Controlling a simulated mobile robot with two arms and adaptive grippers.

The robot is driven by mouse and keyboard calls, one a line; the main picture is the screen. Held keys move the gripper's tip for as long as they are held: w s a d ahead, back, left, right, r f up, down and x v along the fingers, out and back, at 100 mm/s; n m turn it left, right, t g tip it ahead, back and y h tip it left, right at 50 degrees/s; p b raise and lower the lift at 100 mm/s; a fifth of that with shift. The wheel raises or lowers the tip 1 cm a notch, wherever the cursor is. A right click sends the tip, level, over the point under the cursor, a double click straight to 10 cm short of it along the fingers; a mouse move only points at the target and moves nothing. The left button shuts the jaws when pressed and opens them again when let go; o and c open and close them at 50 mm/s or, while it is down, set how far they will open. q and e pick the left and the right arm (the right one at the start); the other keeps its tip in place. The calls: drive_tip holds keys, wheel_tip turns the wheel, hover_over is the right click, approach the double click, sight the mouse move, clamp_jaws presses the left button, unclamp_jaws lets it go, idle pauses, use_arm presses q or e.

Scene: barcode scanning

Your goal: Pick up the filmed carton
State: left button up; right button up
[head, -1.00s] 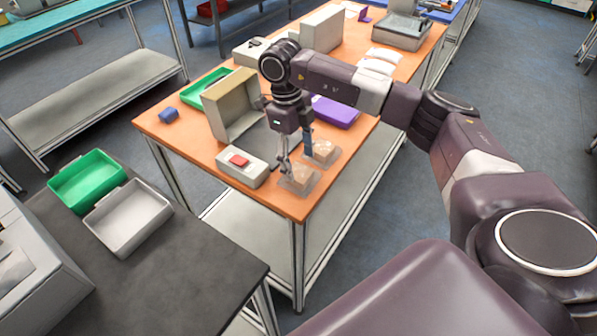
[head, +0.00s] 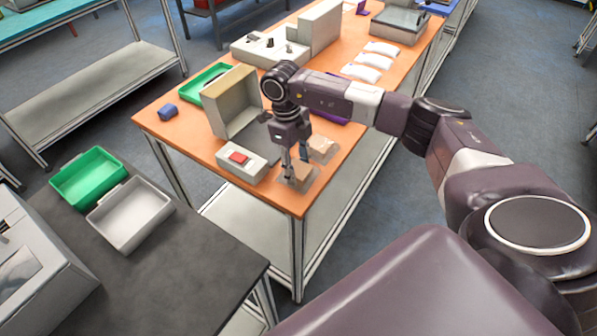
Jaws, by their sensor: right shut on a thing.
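Two small tan cartons in clear film lie near the front right corner of the orange table (head: 185,140). My right gripper (head: 295,172) points down at the nearer filmed carton (head: 299,181) and is shut on it, with its fingers covering part of it. This carton is at table height; I cannot tell whether it touches the top. The other filmed carton (head: 322,149) lies just behind, to the right of the fingers. My left gripper is not in view.
A white box with a red button (head: 240,163) stands left of the gripper, with an upright beige box (head: 235,100) behind it. A purple tray (head: 338,112) is partly hidden by my arm. Green (head: 88,178) and grey (head: 130,214) bins stand on the dark table.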

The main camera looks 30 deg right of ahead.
drive_tip(key=shift+w+r, duration=0.1)
drive_tip(key=shift+c, duration=0.2)
drive_tip(key=shift+r, duration=0.25)
wheel_tip(320, 180, up, 12)
drive_tip(key=b, duration=0.3)
wheel_tip(320, 180, up, 7)
hover_over(297, 168)
drive_tip(key=shift+r+p, duration=0.2)
drive_tip(key=shift+p, duration=0.15)
